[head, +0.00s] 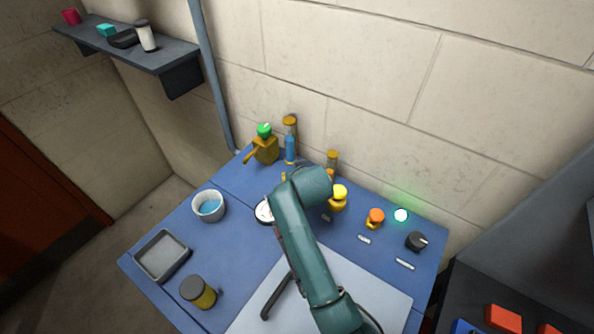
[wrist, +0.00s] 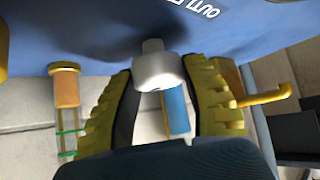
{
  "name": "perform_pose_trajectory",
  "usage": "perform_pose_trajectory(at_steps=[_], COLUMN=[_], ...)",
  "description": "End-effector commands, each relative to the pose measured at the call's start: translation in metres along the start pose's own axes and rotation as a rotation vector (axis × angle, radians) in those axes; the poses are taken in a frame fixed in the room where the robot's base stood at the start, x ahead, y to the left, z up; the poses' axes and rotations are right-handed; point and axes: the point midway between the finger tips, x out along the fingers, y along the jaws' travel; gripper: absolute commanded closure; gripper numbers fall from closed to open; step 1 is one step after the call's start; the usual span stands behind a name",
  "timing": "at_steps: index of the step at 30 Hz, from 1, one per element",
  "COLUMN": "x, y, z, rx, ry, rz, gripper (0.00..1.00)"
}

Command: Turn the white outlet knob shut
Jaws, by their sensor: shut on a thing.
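The white outlet knob (wrist: 158,70) shows in the middle of the wrist view, a pale round cap with a narrower stub on its far side. My gripper (wrist: 160,92) has its two yellow ridged fingers on either side of the knob, shut on it. Part of a label reading "OUTL" (wrist: 195,6) shows upside down at the top of the wrist view.
In the head view, a green-topped brass valve (head: 265,149), a blue-filled tube (head: 290,150), a yellow knob (head: 338,196), an orange knob (head: 376,216), a lit green lamp (head: 401,215) and a black knob (head: 416,241) stand along the blue bench. A bowl (head: 208,214), grey tray (head: 144,249) and jar (head: 198,292) occupy its left.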

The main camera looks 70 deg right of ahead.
Motion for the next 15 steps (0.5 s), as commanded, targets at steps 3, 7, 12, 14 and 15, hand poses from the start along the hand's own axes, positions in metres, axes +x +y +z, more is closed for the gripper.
perform_pose_trajectory(at_steps=[3,7,12,14,15], x=[0.0015,0.0017,0.0015,0.0013,0.0011], y=[0.0003,0.0002,0.0001,0.0001,0.0001], z=[0.0019,0.0022,0.0019,0.0016,0.0014], rx=[-0.007,-0.007,-0.006,-0.006,-0.006], ry=[-0.002,-0.002,-0.002,-0.001,-0.001], rz=[-0.004,-0.003,-0.003,-0.003,-0.003], gripper=[0.89,0.89,0.26,0.23,0.23])
